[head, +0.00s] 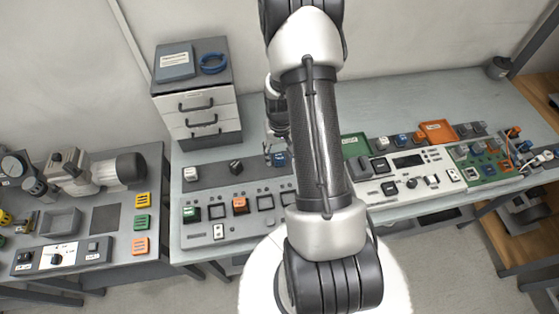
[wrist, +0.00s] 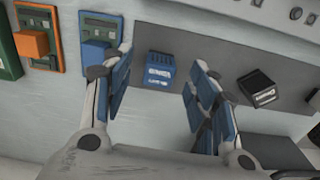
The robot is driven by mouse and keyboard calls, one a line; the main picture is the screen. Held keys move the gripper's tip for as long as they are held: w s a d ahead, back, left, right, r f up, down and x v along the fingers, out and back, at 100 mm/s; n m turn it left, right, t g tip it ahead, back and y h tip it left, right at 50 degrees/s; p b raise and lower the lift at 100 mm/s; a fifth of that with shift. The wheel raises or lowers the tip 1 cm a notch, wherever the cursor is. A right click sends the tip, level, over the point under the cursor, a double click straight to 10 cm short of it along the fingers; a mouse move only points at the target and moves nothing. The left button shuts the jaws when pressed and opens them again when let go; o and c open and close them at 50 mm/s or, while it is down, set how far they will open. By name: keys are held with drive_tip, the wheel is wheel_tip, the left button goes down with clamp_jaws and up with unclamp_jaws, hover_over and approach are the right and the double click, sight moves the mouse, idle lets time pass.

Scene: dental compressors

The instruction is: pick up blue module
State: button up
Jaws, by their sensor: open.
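A small blue module (wrist: 160,70) with white lettering sits on a dark grey strip in the wrist view. My gripper (wrist: 160,86) is open, with one blue-padded finger on each side of the module in the picture. I see a gap between the module and both fingers, and nothing is held. In the head view the blue module (head: 281,159) shows just right of my gripper (head: 272,150), partly hidden by my arm. How high the fingertips are above it I cannot tell.
A black module (wrist: 257,89) lies on the same strip, right of my fingers. Another blue piece (wrist: 97,54) and an orange one (wrist: 31,43) sit on panels at left. In the head view a drawer cabinet (head: 198,100) stands left of my gripper.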

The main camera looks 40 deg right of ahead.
sight(280, 158)
drive_tip(key=f, duration=0.3)
drive_tip(key=shift+w+d+f, duration=0.1)
drive_tip(key=shift+w+f, duration=0.05)
drive_tip(key=shift+w, duration=0.1)
drive_tip(key=c, duration=1.2)
drive_tip(key=shift+o, duration=0.2)
